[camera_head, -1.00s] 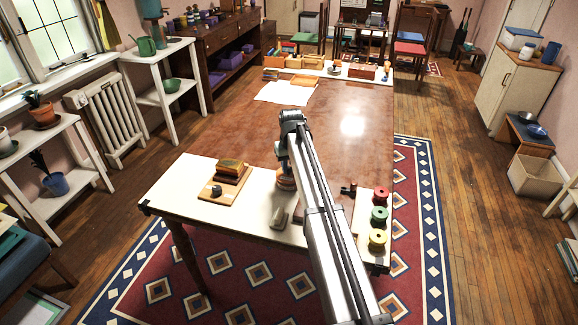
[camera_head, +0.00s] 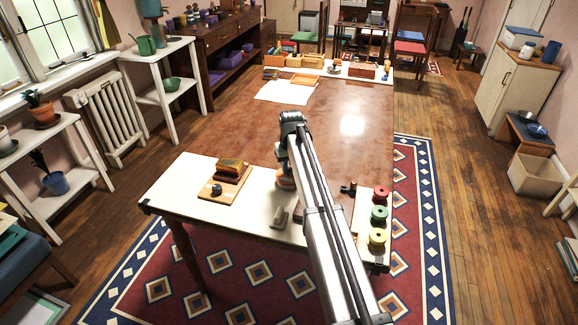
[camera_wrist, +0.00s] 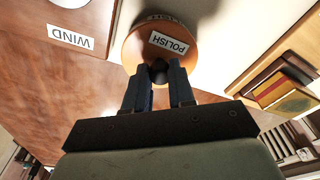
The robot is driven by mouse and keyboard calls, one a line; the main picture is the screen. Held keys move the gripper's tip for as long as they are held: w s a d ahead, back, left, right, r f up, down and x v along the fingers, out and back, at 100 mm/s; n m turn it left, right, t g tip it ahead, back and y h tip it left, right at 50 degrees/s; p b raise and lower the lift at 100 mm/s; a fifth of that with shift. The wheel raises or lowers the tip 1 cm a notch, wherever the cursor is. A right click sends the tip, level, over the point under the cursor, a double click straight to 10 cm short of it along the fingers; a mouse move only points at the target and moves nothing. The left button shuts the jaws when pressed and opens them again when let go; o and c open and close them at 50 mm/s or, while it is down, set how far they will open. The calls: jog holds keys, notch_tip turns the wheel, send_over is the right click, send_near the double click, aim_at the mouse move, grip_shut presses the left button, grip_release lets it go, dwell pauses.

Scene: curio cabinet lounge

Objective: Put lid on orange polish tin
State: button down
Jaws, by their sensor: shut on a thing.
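My gripper (camera_wrist: 159,88) is shut on the dark knob (camera_wrist: 158,73) of a round orange-brown lid (camera_wrist: 140,48). A white label reading POLISH shows upside down on this round top in the wrist view. A second, partly visible label lies at its far rim. In the head view, my gripper (camera_head: 284,168) is over the white near part of the table, with a small orange and pale round thing (camera_head: 285,182) just below it, partly hidden by my arm. I cannot tell whether the lid touches the tin, because the lid's underside is hidden.
A wooden board with stacked blocks (camera_head: 229,168) lies to the left. A grey tool (camera_head: 279,217) lies in front. A WIND label (camera_wrist: 70,37) shows beside the lid. The brown tabletop (camera_head: 330,115) behind is mostly clear.

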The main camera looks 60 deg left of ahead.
aim_at(291, 178)
jog(key=shift+f, duration=0.25)
jog(key=c, duration=0.9)
grip_release()
jog(key=shift+o, duration=0.2)
notch_tip(291, 178, up, 14)
jog(key=d, duration=0.1)
jog(key=shift+s+d, duration=0.15)
jog(key=shift+d, duration=0.2)
jog(key=shift+f, duration=0.15)
